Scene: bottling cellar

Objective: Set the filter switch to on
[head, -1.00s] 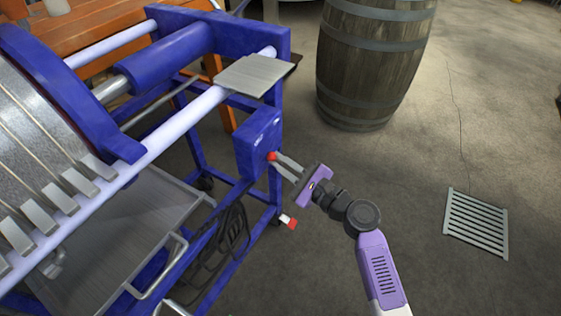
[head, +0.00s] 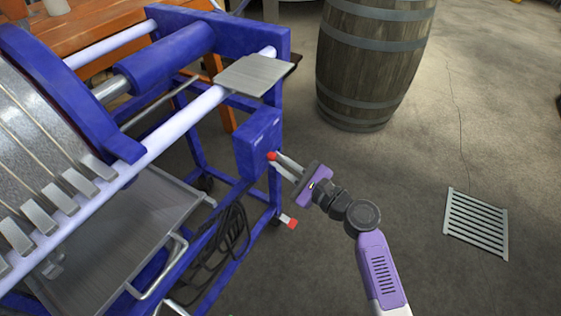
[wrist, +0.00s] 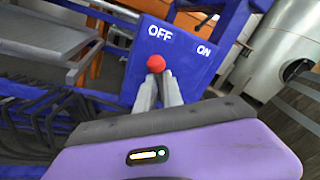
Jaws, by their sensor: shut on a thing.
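The filter's blue switch box (head: 257,142) is fixed to the blue frame of the filter. In the wrist view the box (wrist: 190,75) carries the labels OFF at left and ON at right. The red switch knob (wrist: 156,62) is below the OFF label; it also shows in the head view (head: 272,156). My gripper (head: 280,160) reaches the box from the right. In the wrist view its fingers (wrist: 158,82) are shut on the switch just behind the red knob. The switch's shaft is hidden by the knob and fingers.
A metal drip tray (head: 150,215) and dark cables (head: 222,240) are left of and below the box. A small red-tipped valve (head: 289,222) sticks out below my gripper. A barrel (head: 370,70) stands behind, and a floor grate (head: 476,222) lies at right.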

